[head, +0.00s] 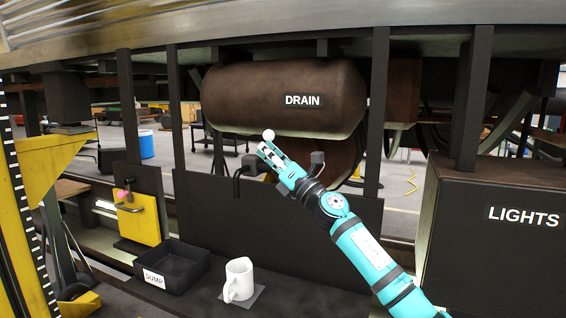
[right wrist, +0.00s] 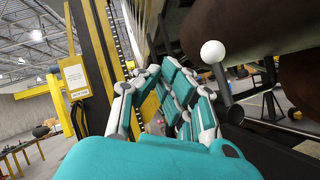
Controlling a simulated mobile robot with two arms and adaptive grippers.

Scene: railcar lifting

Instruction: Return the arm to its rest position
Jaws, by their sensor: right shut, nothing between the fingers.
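My right arm comes in from the lower right in the head view, and its teal and white gripper (head: 268,150) is raised below the brown DRAIN tank (head: 285,97). The gripper is shut and holds nothing. A white ball knob (head: 268,134) shows just at its fingertips in the head view. In the right wrist view the knob (right wrist: 212,52) sits on a dark lever to the right of the fingers (right wrist: 165,95), and it looks apart from them. My left gripper is in neither view.
A black SUMP tray (head: 192,256) and a white mug (head: 238,279) stand on the dark ledge below. A yellow block with a clamp (head: 138,219) is at left. A black LIGHTS box (head: 490,235) stands at right. Dark posts (head: 377,110) rise beside the tank.

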